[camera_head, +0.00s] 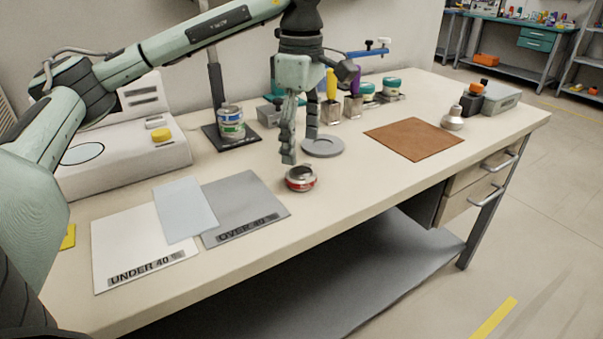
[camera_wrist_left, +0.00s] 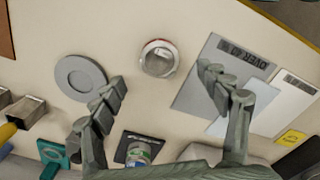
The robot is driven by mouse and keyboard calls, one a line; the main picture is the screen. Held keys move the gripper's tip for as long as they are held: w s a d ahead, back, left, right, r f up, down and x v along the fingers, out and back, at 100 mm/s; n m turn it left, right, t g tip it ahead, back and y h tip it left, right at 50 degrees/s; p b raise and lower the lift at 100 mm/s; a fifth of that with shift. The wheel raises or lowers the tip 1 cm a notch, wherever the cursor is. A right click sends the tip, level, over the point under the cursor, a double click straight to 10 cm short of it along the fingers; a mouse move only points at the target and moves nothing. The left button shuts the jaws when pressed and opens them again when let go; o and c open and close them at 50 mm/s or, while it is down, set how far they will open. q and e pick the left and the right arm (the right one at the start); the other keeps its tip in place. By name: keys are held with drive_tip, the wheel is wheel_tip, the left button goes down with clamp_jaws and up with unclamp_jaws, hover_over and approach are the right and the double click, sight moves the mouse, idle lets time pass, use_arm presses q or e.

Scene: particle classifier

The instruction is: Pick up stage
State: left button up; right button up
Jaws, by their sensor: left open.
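A flat grey round disc (camera_head: 323,147) with a raised ring lies on the bench; it looks like the stage, but no label shows. It also shows in the left wrist view (camera_wrist_left: 72,86), left of the fingers. My left gripper (camera_head: 299,148) points down over the bench, open and empty. In the head view one finger overlaps the disc's far edge; contact cannot be told. A small round tin (camera_head: 300,179) with a red band stands just in front of the disc. In the left wrist view the tin (camera_wrist_left: 158,58) appears beyond the gap between the fingertips (camera_wrist_left: 162,77).
Grey "OVER 40" (camera_head: 262,208) and white "UNDER 40" (camera_head: 120,260) sheets lie front left. A white device (camera_head: 110,175) and stacked cans (camera_head: 231,125) stand behind. Metal holders (camera_head: 330,112) with coloured handles stand behind the disc. A brown mat (camera_head: 415,139) lies clear at right.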

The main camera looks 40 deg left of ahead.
sight(301, 172)
use_arm(q)
wheel_tip(301, 172, down, 6)
drive_tip(key=shift+r+p, duration=0.2)
drive_tip(key=shift+p, duration=0.1)
drive_tip(key=shift+f, duration=0.25)
drive_tip(key=c, duration=1.1)
drive_tip(key=shift+c, duration=1.1)
use_arm(e)
drive_tip(key=shift+s+f, duration=0.45)
drive_tip(key=shift+f, duration=0.35)
